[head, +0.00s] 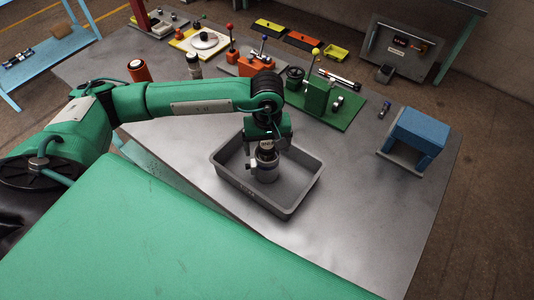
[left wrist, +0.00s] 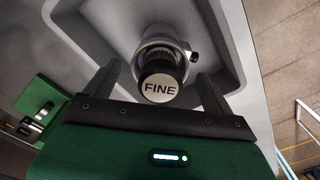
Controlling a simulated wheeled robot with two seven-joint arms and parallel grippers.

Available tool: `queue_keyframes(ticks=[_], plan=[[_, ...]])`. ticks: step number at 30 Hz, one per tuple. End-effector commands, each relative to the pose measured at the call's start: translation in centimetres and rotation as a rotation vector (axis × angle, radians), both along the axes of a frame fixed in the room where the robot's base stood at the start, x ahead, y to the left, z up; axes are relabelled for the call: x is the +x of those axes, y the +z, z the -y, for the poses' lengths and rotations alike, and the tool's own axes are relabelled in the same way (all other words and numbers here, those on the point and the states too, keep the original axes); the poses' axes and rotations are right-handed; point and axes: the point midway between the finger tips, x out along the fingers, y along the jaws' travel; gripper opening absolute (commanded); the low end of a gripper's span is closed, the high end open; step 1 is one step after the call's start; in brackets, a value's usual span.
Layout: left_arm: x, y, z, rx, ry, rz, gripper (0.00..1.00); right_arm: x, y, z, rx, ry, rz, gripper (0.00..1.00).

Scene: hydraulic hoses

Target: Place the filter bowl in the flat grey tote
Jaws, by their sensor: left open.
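The filter bowl (head: 265,165) stands in the flat grey tote (head: 292,205), a shallow tray on the metal table. It is a grey cylinder with a black-and-white cap. In the left wrist view the bowl (left wrist: 159,65) shows its round end marked "FINE", with the tote floor (left wrist: 100,20) around it. My left gripper (head: 263,147) is above the bowl, pointing down into the tote. In the left wrist view its two fingers (left wrist: 162,88) are spread apart, one on each side of the bowl, with gaps between. My right gripper is in neither view.
A green fixture (head: 318,97) with a yellow-knobbed lever stands behind the tote. Orange (head: 255,63) and red (head: 231,57) fixtures are further back. A blue block stand (head: 415,135) is at the right. An orange-red cylinder (head: 139,71) stands behind my left arm.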

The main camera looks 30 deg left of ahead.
Motion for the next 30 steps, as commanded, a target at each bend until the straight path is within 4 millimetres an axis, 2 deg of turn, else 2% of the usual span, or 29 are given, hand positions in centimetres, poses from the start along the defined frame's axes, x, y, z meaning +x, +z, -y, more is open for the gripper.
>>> queue_keyframes(ticks=[1,3,9,12,18,30], plan=[[0.2,0.8,0.0,0.0,-0.001,0.008,0.87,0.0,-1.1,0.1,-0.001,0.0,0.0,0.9],[0.1,2.4,0.0,-0.001,0.0,0.007,0.87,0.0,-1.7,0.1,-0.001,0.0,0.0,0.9],[0.1,6.1,0.0,0.0,0.0,0.005,0.87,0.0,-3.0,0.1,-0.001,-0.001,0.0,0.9],[0.1,7.3,0.0,0.0,0.0,0.003,0.87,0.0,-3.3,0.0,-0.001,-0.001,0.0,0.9],[0.0,8.4,0.0,0.001,0.0,0.001,0.87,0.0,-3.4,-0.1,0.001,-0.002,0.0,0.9],[0.0,8.5,0.0,0.0,0.0,0.0,0.87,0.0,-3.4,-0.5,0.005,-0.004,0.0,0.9]])
